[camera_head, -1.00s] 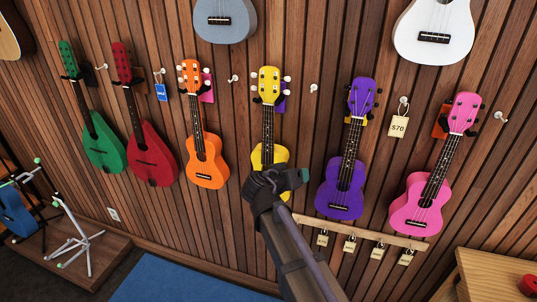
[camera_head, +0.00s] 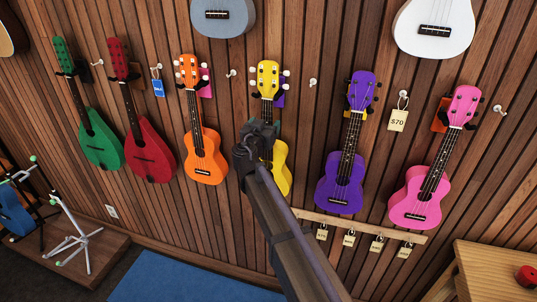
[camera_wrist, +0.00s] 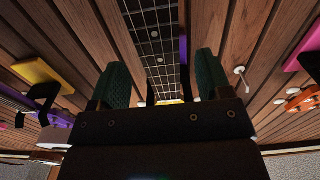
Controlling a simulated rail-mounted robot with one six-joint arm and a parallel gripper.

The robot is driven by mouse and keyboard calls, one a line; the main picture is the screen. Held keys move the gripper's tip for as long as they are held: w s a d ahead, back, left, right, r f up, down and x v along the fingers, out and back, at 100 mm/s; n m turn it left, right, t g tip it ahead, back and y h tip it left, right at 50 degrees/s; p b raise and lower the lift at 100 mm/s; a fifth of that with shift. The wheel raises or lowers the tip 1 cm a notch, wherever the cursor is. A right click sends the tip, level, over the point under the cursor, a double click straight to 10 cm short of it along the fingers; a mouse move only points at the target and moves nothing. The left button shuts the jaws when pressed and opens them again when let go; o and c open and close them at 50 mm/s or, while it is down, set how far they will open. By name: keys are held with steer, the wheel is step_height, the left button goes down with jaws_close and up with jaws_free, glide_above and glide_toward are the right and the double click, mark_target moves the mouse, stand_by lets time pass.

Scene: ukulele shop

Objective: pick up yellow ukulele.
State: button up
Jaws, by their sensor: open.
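The yellow ukulele (camera_head: 283,168) hangs upright on the slatted wall in the head view, its head in a black wall holder. My arm hides part of its body and neck. My gripper (camera_head: 257,137) is in front of the ukulele where the neck meets the body. In the wrist view the fretted neck (camera_wrist: 155,50) runs up between the two dark green fingers of my gripper (camera_wrist: 156,85). The fingers are apart, with a visible gap on each side of the neck. How deep the neck lies between them is hard to tell.
The orange ukulele (camera_head: 205,160) hangs to the left and the purple ukulele (camera_head: 341,185) to the right. The pink ukulele (camera_head: 420,200) hangs farther right. A wooden strip (camera_head: 370,232) with several tags is below. A wooden table (camera_head: 490,275) stands at lower right.

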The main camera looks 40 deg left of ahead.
mark_target(267, 122)
steer(key=x, duration=0.5)
steer(key=shift+s+f, duration=0.1)
steer(key=shift+f, duration=0.05)
steer(key=shift+s, duration=0.1)
steer(key=shift+c, duration=0.4)
jaws_close()
